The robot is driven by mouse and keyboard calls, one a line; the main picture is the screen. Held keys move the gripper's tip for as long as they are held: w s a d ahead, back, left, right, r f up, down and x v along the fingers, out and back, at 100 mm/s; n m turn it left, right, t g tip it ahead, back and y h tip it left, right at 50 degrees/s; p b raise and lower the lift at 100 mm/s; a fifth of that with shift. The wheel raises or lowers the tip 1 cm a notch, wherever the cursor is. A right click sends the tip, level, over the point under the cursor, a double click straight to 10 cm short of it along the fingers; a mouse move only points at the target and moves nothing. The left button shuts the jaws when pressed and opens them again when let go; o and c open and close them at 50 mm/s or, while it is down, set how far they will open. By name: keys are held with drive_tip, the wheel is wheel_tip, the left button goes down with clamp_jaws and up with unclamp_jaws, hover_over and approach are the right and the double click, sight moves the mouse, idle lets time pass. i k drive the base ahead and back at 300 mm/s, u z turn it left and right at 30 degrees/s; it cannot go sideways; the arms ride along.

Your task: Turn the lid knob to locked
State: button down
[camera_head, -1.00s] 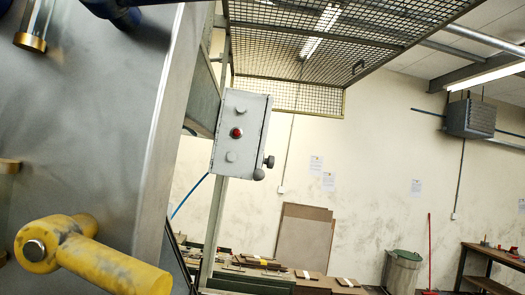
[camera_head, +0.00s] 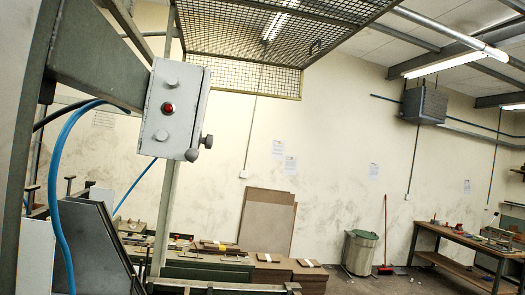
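A pale grey control box (camera_head: 172,108) hangs tilted on the metal frame at upper left. Its face has a red button (camera_head: 168,107) between two round grey knobs, one above (camera_head: 172,82) and one below (camera_head: 161,135). A dark knob (camera_head: 207,141) and a rounder grey one (camera_head: 192,154) stick out at its lower right edge. I cannot tell whether any of these is the lid knob, nor read a locked mark. My gripper is not in view, and nothing in view is being touched by it.
A mesh guard (camera_head: 240,40) with a small dark handle hangs overhead. Blue hoses (camera_head: 62,200) and grey machine parts (camera_head: 95,250) fill the lower left. Board stacks (camera_head: 275,268) lie low in the middle. A bin (camera_head: 358,252), red broom (camera_head: 385,235) and workbench (camera_head: 465,240) stand at right.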

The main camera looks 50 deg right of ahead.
sight(208, 141)
drive_tip(key=z, duration=0.8)
drive_tip(key=k, duration=1.1)
drive_tip(key=z, duration=0.5)
drive_tip(key=i, duration=1.95)
drive_tip(key=u, duration=0.5)
